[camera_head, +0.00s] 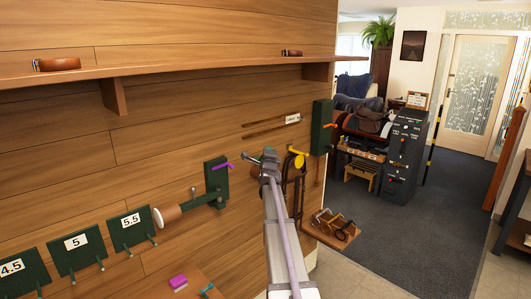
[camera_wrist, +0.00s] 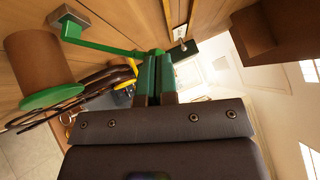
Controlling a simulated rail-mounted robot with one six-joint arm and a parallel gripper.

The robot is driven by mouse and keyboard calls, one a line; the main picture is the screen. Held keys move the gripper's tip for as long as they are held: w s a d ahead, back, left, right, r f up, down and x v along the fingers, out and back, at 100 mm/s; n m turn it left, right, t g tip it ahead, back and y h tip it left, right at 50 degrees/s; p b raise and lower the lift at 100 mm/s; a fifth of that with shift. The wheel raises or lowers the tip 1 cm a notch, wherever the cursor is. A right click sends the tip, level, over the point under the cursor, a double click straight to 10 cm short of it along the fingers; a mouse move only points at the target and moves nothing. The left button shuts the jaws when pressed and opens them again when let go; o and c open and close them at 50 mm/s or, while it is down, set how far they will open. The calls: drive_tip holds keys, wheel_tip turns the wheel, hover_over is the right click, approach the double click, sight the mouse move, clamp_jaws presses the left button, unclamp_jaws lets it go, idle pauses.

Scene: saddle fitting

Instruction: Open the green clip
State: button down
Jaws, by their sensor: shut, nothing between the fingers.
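The green clip shows in the wrist view as a thin green bar (camera_wrist: 105,46). It runs from a small brownish block on the wooden wall to beside my fingertips. A brown cylinder with a green disc (camera_wrist: 45,98) at its end stands out from the wall below it. My gripper (camera_wrist: 158,58) has its two green fingers side by side, shut and empty. The bar's far end lies at or right behind the fingertips; I cannot tell whether they touch. In the head view, my gripper (camera_head: 266,160) is close to the wall and hides most of the clip.
A yellow clip (camera_head: 300,158) and hanging dark straps (camera_head: 291,185) are just right of my gripper. A green bracket (camera_head: 217,182) with a purple lever is to the left. A wooden shelf (camera_head: 200,72) runs above. Open floor (camera_head: 400,230) lies to the right.

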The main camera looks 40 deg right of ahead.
drive_tip(key=shift+s+d+f, duration=0.1)
drive_tip(key=r+b+v, duration=0.1)
drive_tip(key=v, duration=1.3)
drive_tip(key=shift+s+r, duration=0.2)
drive_tip(key=shift+r, duration=0.1)
